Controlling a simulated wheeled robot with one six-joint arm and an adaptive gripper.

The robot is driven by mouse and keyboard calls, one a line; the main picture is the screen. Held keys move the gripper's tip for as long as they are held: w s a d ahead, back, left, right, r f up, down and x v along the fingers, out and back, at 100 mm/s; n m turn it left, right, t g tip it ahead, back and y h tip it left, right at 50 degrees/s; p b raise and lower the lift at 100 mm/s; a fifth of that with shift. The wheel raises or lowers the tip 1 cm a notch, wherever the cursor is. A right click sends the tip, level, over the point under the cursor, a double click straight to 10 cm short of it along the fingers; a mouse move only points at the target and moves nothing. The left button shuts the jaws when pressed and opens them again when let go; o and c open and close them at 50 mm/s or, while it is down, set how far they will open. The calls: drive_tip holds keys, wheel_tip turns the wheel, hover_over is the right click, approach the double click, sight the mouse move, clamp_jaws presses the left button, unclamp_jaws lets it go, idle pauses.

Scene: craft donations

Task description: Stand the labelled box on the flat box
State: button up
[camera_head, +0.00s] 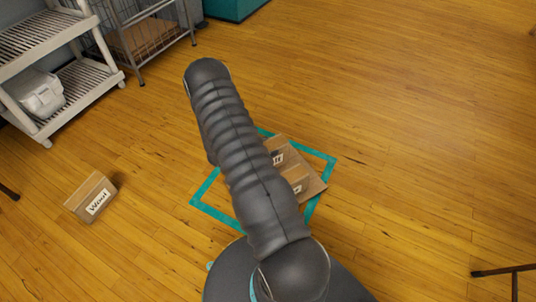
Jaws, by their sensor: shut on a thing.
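A brown cardboard box with a white label, which seems to read "Wool" (92,197), rests on the floor at the left, clear of the teal outline. Inside the outline, a flat brown box (317,187) lies partly hidden behind my arm. Two brown box shapes with white labels, one farther (280,152) and one nearer (297,178), show on or above it. My arm covers their left sides, and I cannot tell whether they touch the flat box. My gripper is hidden behind my arm, so its fingers and anything in them do not show.
A teal square outline (318,153) marks the floor. A pale slatted shelf (75,85) with a white container (38,93) stands upper left, beside a wire cart (150,40). A teal object (232,8) is at the top. A dark leg (505,270) stands lower right. The right floor is clear.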

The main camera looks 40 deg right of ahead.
drive_tip(key=shift+f, duration=1.8)
drive_tip(key=shift+f+b, duration=0.15)
drive_tip(key=shift+b, duration=0.2)
drive_tip(key=shift+f, duration=0.2)
drive_tip(key=o, duration=1.8)
drive_tip(key=shift+r, duration=0.1)
